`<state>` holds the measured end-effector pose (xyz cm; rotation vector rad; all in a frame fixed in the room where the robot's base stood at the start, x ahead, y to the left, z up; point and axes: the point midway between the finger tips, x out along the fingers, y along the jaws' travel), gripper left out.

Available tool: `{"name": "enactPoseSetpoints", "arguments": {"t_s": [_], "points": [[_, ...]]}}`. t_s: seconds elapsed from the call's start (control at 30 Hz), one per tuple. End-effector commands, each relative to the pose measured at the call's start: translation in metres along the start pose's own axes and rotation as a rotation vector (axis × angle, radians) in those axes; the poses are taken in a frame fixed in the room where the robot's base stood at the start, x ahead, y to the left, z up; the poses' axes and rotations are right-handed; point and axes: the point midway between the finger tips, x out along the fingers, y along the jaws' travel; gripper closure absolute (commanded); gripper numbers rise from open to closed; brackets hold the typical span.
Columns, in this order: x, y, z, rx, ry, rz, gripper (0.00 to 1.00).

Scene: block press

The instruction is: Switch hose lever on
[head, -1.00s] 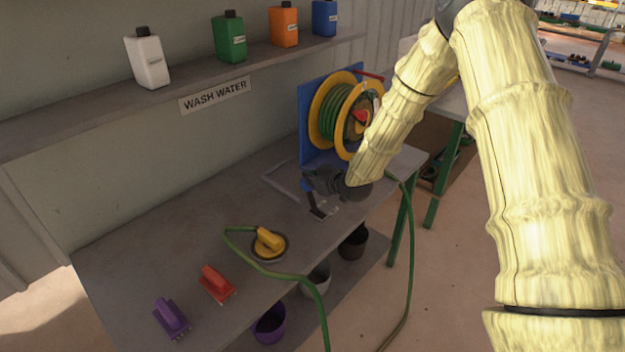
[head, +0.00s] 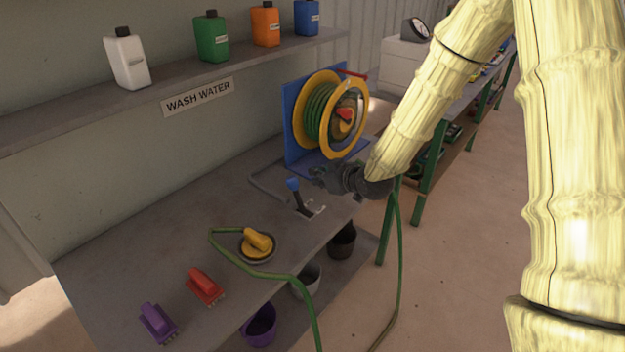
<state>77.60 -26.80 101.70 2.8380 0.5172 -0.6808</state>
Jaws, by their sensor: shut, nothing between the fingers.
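The hose lever (head: 297,197) has a dark shaft and a blue tip. It stands up from a small metal bracket on the workbench, leaning a little to the left. My gripper (head: 317,179) is shut and empty, just right of the blue tip, with a small gap showing between them. The hose reel (head: 330,112), yellow with green hose and a red part at its hub, stands on a blue panel behind my gripper. The green hose (head: 296,277) runs to a yellow-handled tool (head: 257,242) on the bench.
A red brush (head: 204,284) and a purple brush (head: 157,322) lie on the near bench (head: 150,250). Buckets sit below its front edge. Open floor lies right.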

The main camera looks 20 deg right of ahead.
Motion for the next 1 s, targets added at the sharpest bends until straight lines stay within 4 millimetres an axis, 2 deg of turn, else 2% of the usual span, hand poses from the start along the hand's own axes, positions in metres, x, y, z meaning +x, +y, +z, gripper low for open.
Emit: {"name": "enactPoseSetpoints", "arguments": {"t_s": [0.27, 0.8, 0.9, 1.0], "points": [[-0.014, -0.001, -0.001, 0.0, 0.0, 0.0, 1.0], [-0.015, -0.001, 0.0, 0.002, -0.003, 0.0, 1.0], [-0.013, -0.006, 0.013, 0.014, -0.025, -0.003, 1.0], [-0.009, -0.019, 0.045, 0.046, -0.081, -0.006, 1.0]]}}
